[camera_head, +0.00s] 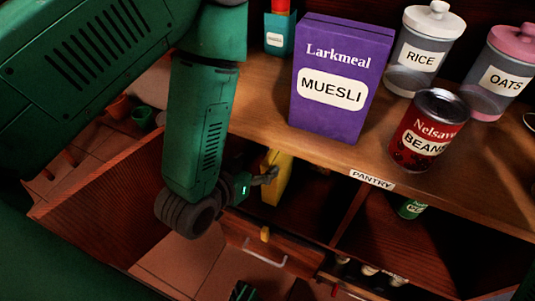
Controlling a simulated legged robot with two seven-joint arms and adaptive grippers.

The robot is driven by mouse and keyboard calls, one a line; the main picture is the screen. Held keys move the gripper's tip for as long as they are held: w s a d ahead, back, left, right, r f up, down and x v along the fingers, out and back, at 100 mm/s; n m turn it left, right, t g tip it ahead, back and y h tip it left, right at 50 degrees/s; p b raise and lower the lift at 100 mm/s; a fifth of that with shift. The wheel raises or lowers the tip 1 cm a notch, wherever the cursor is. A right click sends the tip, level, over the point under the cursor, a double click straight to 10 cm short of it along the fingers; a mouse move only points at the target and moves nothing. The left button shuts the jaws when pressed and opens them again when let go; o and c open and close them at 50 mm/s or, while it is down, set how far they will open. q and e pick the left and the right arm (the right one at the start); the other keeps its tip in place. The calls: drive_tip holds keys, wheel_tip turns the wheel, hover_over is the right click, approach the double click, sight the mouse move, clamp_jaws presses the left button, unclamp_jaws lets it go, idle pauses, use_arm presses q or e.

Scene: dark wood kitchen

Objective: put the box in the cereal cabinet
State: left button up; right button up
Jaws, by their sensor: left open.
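A purple muesli box (337,108) stands upright on the wooden counter. A yellow box-like object (276,190) stands in the open compartment below the counter, partly hidden by my gripper. The task's box could be either one; I cannot tell which. My left gripper (268,176) is open at the front of that compartment, with its fingers at the yellow object. Whether they touch it is unclear. The muesli box is above and to the right of this gripper. An open wooden door (110,205) is at the left.
A beans can (428,130), a rice jar (420,50) and an oats jar (497,78) stand on the counter right of the muesli box. A teal container (279,33) is behind. A "PANTRY" label (372,180) marks the counter edge. A drawer (265,245) lies below the compartment.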

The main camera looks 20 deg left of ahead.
use_arm(q)
drive_tip(key=s+a+f+g+y, duration=0.1)
drive_tip(key=s+a+f+g, duration=0.3)
drive_tip(key=s, duration=0.5)
drive_tip(key=s+a+f+g+y, duration=0.1)
drive_tip(key=s+a+f+g, duration=0.4)
drive_tip(key=s+f+g, duration=0.2)
drive_tip(key=s+f, duration=0.2)
drive_tip(key=s, duration=0.1)
drive_tip(key=shift+a+f+g, duration=0.15)
drive_tip(key=shift+f+g, duration=0.05)
drive_tip(key=shift+g, duration=0.1)
drive_tip(key=shift+s, duration=0.1)
